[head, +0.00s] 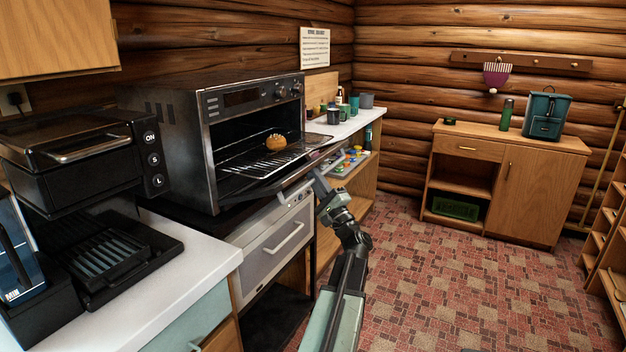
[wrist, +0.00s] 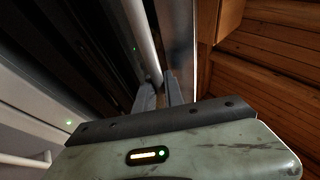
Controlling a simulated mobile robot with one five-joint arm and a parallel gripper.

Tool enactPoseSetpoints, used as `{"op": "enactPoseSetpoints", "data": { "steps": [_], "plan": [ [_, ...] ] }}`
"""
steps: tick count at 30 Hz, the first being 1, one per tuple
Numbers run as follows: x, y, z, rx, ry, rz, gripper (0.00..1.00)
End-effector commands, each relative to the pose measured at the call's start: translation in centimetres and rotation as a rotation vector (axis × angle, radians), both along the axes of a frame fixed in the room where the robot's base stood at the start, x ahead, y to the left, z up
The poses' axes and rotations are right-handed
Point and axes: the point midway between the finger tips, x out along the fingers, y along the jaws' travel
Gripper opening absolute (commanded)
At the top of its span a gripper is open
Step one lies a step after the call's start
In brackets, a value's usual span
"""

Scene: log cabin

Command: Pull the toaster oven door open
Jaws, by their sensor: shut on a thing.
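The toaster oven (head: 177,140) is a dark steel box on a black stand. Its door (head: 285,183) is folded down at the front, close to level, and the inside is exposed. A brown, rounded food item (head: 276,142) sits on the wire rack inside. My gripper (head: 317,176) is at the door's outer edge, reaching up from below. In the wrist view, my gripper (wrist: 158,92) is shut on the door's pale handle bar (wrist: 142,38). The handle is mostly hidden in the head view.
A drawer unit (head: 278,238) with a pale handle is below the oven. A black grill press (head: 90,160) stands on the white counter at left. Jars (head: 334,116) stand on the shelf behind. The patterned floor (head: 430,285) to the right is clear, up to a wooden cabinet (head: 535,185).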

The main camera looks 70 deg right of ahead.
Motion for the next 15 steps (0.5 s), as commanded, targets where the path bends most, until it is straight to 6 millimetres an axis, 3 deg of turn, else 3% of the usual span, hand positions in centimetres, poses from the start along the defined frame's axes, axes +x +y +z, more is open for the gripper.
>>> {"op": "enactPoseSetpoints", "data": {
  "steps": [1,3,15],
  "plan": [
    [-0.1,-0.1,-1.8,0.001,0.002,-0.002,0.00],
    [-0.4,-0.2,-2.7,0.002,0.001,-0.005,0.00],
    [-0.7,-0.5,-6.0,0.006,-0.001,-0.015,0.00]
  ]
}}
